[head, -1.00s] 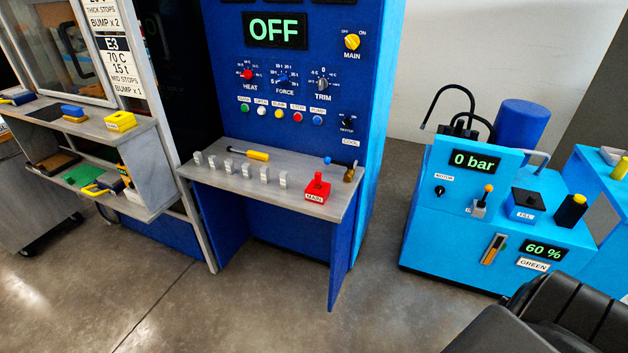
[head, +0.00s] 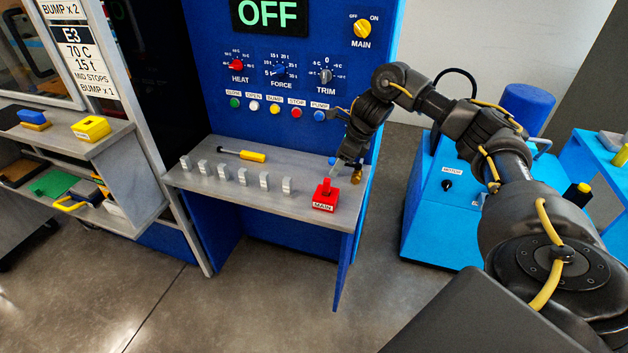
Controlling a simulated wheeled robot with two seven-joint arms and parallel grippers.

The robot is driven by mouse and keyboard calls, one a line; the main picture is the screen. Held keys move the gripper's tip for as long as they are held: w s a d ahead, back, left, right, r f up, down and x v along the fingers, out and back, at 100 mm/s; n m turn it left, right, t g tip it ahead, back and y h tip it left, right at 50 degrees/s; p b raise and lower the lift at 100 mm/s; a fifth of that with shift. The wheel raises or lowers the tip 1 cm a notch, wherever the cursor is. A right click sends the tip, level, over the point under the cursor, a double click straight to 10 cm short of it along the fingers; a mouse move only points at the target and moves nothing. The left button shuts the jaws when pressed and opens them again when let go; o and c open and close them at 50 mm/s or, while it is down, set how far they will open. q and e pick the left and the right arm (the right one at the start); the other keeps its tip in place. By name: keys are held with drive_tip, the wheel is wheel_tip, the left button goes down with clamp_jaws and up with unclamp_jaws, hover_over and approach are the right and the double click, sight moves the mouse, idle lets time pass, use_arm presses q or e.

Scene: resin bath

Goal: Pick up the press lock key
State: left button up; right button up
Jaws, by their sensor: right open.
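A red block with an upright red grip, labelled MAIN (head: 325,197), stands near the right end of the press's grey shelf. It is the only key-like thing I see, but I cannot tell for sure that it is the press lock key. My right gripper (head: 344,168) reaches in from the right and points down. It is open, just above and beside the top of the red grip. I cannot tell whether a finger touches it. My left gripper is out of view.
A brass-ended tool (head: 357,175) lies at the shelf's right end, partly hidden by my gripper. Several grey blocks (head: 264,181) line the shelf (head: 210,180), with a yellow-handled tool (head: 252,156) behind. The blue press panel (head: 300,135) rises behind the shelf.

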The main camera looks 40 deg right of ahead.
sight(330, 180)
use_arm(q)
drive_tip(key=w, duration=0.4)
use_arm(e)
drive_tip(key=f, duration=0.1)
drive_tip(key=a+f+b, duration=0.1)
drive_tip(key=f, duration=0.1)
drive_tip(key=shift+f, duration=0.3)
drive_tip(key=shift+w+f, duration=0.4)
drive_tip(key=shift+w, duration=0.05)
drive_tip(key=shift+a+f+p, duration=0.15)
drive_tip(key=shift+f+p, duration=0.1)
drive_tip(key=shift+p, duration=0.15)
drive_tip(key=p+x, duration=0.1)
drive_tip(key=x, duration=0.3)
drive_tip(key=shift+w+r, duration=0.1)
drive_tip(key=shift+w, duration=0.05)
drive_tip(key=shift+f, duration=0.3)
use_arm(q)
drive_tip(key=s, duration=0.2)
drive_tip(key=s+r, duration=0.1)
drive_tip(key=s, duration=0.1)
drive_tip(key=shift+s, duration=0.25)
use_arm(e)
drive_tip(key=shift+c, duration=0.2)
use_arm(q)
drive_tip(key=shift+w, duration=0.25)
use_arm(e)
clamp_jaws()
